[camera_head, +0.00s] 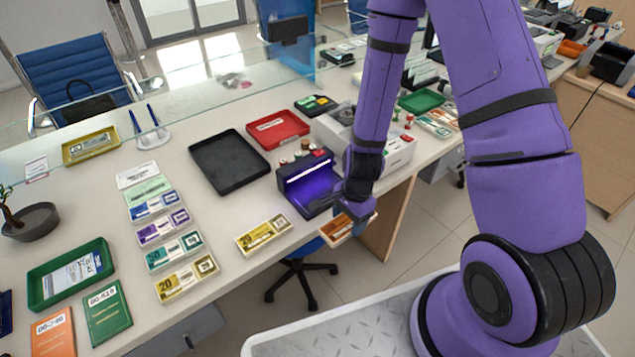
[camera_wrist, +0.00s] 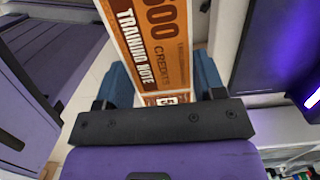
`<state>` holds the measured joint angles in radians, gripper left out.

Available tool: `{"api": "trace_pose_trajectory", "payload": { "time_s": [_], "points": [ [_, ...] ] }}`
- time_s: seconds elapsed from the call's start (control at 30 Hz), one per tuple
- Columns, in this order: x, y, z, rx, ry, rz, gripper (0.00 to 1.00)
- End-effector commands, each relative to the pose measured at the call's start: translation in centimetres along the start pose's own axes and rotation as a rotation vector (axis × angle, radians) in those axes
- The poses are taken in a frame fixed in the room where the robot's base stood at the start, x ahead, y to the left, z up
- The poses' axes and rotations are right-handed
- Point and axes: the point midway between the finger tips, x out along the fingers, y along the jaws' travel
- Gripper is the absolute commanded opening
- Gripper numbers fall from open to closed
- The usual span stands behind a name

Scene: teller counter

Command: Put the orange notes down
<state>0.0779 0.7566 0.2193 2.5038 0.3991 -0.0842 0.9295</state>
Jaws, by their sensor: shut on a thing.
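In the wrist view the bundle (camera_wrist: 160,40) reads "500 credits training note" and sits between the blue finger pads. My gripper (camera_head: 352,209) is shut on it; the fingers also show in the wrist view (camera_wrist: 163,82). In the head view the fingers and the wrist hide part of the bundle. The counter (camera_head: 215,225) lies to the left of the notes.
The purple-lit checker (camera_head: 308,183) stands close left of my gripper. A yellow 20-note bundle (camera_head: 264,236) lies in front of it. A column of note bundles (camera_head: 171,253) lies further left.

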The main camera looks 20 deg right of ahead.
Motion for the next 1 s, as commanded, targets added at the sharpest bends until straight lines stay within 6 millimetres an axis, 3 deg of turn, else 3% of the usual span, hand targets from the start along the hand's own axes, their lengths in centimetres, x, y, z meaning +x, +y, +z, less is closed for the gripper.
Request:
{"api": "trace_pose_trajectory", "payload": {
  "time_s": [0.17, 0.7, 1.0],
  "points": [
    [0.1, -0.9, -0.2, 0.019, 0.001, -0.005, 0.38],
    [0.8, -12.2, -3.7, 0.017, 0.001, -0.004, 0.38],
    [0.9, -14.6, -4.4, 0.017, 0.000, -0.003, 0.38]
  ]
}}
